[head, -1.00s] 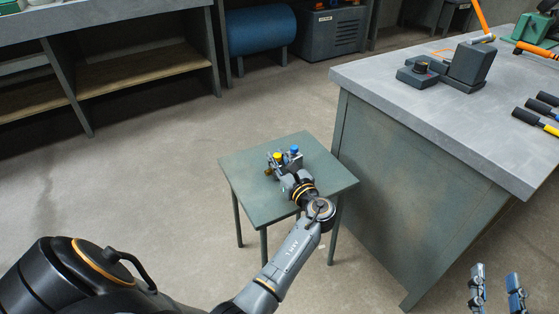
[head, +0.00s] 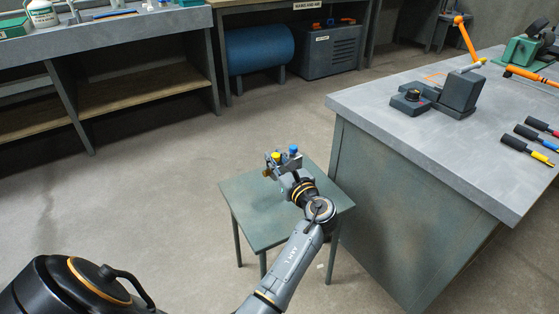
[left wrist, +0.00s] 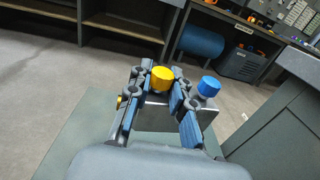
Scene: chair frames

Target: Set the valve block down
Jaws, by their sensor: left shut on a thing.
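The valve block (head: 291,163) is a small grey metal block with a yellow knob (head: 276,156) and a blue knob (head: 293,150) on top. My left gripper (head: 285,174) is shut on it, and the block looks upright. In the head view it shows against the far left edge of a small green table (head: 250,205); I cannot tell exactly how high it is. In the left wrist view the yellow knob (left wrist: 162,79) is between the fingers and the blue knob (left wrist: 208,87) is just right of them. The fingers partly hide the block. My right gripper is not in view.
The small table's visible top is otherwise bare. A grey workbench (head: 400,125) stands close on the right, bearing a dark device (head: 459,94) and several handled tools (head: 528,150). A shelved bench (head: 140,80) is at the back left. Open floor lies between.

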